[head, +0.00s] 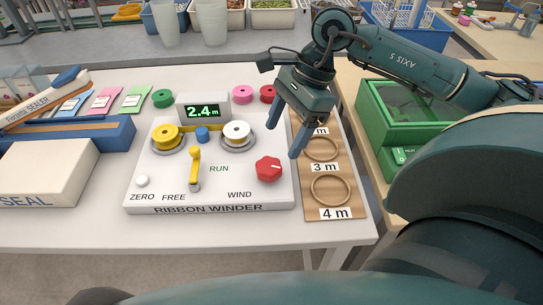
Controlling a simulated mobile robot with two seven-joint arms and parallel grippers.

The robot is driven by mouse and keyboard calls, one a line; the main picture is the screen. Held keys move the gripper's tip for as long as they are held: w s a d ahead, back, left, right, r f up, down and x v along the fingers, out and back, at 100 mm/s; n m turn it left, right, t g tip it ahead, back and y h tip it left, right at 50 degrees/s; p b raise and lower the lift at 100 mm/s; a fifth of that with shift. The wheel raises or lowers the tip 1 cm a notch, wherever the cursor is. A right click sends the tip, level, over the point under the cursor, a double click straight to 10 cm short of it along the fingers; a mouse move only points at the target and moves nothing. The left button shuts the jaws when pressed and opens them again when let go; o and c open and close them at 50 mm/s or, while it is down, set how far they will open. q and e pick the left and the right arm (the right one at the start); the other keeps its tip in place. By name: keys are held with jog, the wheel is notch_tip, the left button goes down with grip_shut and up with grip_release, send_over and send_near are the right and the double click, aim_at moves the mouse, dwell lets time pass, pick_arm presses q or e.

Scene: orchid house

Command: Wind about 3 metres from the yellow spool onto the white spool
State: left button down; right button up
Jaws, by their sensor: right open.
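A ribbon winder (170,190) stands on the white table. The yellow spool (165,134) sits on its left disc and the white spool (236,133) on its right disc, with a small blue roller (203,134) between them. The display (202,111) reads 2.4 m. A yellow lever (195,168) stands between the spools, near RUN. A red knob (268,169) is at the right, by WIND, and a white button (142,181) is above ZERO. My right gripper (284,142) is open and empty above the winder's right edge, right of the white spool. My left gripper is not visible.
A wooden board (343,209) with rings marked 3 m and 4 m lies right of the winder. A green box (400,115) stands beyond it. Green, pink and red spools (162,98) stand behind.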

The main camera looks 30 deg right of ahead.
aim_at(270, 165)
pick_arm(q)
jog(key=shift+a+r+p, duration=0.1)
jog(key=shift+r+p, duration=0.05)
jog(key=shift+p, duration=0.15)
pick_arm(e)
jog(key=x, duration=0.7)
jog(key=shift+a+f, duration=0.1)
jog(key=shift+f, duration=0.2)
jog(key=shift+c, duration=0.3)
jog(key=c, duration=0.9)
jog(key=m+b, duration=0.1)
jog(key=b, duration=0.1)
jog(key=shift+f+m+t+b, duration=0.3)
jog(key=shift+m+b, duration=0.1)
jog(key=m+t+b, duration=0.1)
jog(key=m+b, duration=0.1)
jog(key=shift+s+r+m+b, duration=0.1)
jog(key=shift+m+b, duration=0.25)
jog(key=shift+m, duration=0.05)
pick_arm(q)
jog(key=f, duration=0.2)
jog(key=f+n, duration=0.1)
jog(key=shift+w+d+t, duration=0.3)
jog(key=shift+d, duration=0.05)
pick_arm(e)
jog(key=shift+r+m+h, duration=0.2)
jog(key=shift+m+h, duration=0.2)
